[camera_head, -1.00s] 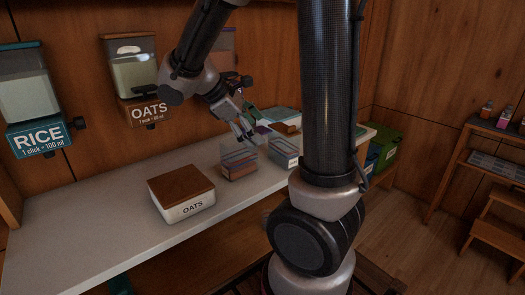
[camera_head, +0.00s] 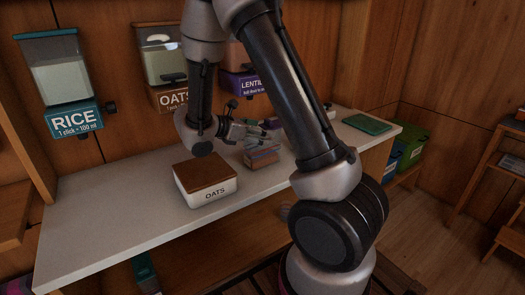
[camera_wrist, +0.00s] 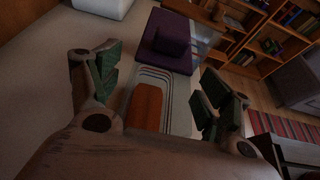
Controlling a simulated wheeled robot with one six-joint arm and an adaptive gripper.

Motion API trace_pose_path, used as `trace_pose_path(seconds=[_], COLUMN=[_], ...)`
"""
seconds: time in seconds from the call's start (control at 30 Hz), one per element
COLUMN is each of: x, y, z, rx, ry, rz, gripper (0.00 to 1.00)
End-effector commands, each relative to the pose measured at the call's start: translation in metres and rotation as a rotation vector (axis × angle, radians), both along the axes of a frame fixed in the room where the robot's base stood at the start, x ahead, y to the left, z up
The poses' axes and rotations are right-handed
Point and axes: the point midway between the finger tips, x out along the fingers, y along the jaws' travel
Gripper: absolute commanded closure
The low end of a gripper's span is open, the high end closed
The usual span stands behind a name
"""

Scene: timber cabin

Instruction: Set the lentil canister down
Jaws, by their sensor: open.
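A purple-lidded container (camera_wrist: 165,48), by its colour probably the lentil canister, stands past the fingertips in the wrist view. Its lid has a raised block, and a pale wall shows at its right side. In the head view my arm mostly hides that spot. The purple lentil dispenser (camera_head: 243,85) hangs on the wall behind. My gripper (camera_head: 266,131) is open above the back of the counter. In the wrist view the open fingers (camera_wrist: 160,78) stand on either side of the view of the purple container, with nothing visibly held. Whether they touch it cannot be told.
Clear nested containers with an orange-brown part (camera_wrist: 147,106) lie below my fingers, also on the counter (camera_head: 261,156). The oats box (camera_head: 206,183) stands left of them. A green flat item (camera_head: 367,124) lies at the right end. The counter's left part (camera_head: 110,215) is bare.

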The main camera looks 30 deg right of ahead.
Motion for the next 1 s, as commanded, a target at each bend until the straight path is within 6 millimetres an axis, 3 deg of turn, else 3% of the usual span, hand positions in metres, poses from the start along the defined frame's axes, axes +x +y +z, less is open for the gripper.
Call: trace_pose_path(seconds=[0.1, 0.33, 0.7, 0.93, 0.97, 1.0], x=[-0.0001, 0.0002, 0.0002, 0.0002, 0.0002, 0.0002], y=[-0.0092, -0.0102, -0.0099, -0.0100, -0.0100, -0.0100], z=[-0.0044, -0.0047, -0.0045, -0.0043, -0.0043, -0.0043], rx=[0.001, 0.001, 0.001, 0.001, 0.001, 0.001], ry=[0.000, -0.001, -0.001, -0.001, -0.001, -0.001], rz=[-0.001, 0.000, 0.000, 0.000, 0.000, 0.000], gripper=[0.21, 0.21, 0.88, 0.89, 0.96, 0.96])
